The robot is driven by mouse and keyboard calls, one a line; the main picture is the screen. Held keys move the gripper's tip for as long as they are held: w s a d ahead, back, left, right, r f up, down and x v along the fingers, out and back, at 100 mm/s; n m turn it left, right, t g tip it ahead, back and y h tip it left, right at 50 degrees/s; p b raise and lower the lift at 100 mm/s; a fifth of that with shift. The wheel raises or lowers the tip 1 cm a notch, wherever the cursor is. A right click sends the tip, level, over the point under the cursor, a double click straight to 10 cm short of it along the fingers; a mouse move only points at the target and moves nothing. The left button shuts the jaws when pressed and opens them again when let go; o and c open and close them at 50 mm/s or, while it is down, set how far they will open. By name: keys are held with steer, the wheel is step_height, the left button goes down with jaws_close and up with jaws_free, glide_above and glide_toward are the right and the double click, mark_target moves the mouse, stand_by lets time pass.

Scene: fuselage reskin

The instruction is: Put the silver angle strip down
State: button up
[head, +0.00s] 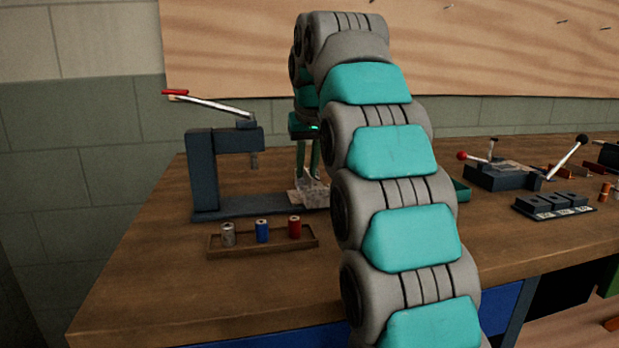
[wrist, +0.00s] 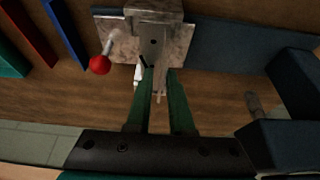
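The silver angle strip (wrist: 161,82) shows in the wrist view as a narrow grey piece between the two green fingers of my gripper (wrist: 161,75). The fingertips appear to press on both its sides. Its far end meets a pale metal fixture (wrist: 115,42) that has a block on top, and I cannot tell whether it rests there. In the head view my gripper (head: 308,172) points down just above or at this fixture (head: 308,194). The strip itself is too small to make out there.
A dark blue press (head: 203,170) with a red-handled lever stands left of my gripper. A wooden tray (head: 263,243) with silver, blue and red spools lies in front. A red-knobbed lever (wrist: 100,64) is close to my fingers. Another lever fixture (head: 500,178) stands right.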

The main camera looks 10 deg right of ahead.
jaws_close()
stand_by(0.3)
steer(key=shift+s+r, duration=0.1)
steer(key=shift+r, duration=0.1)
stand_by(0.4)
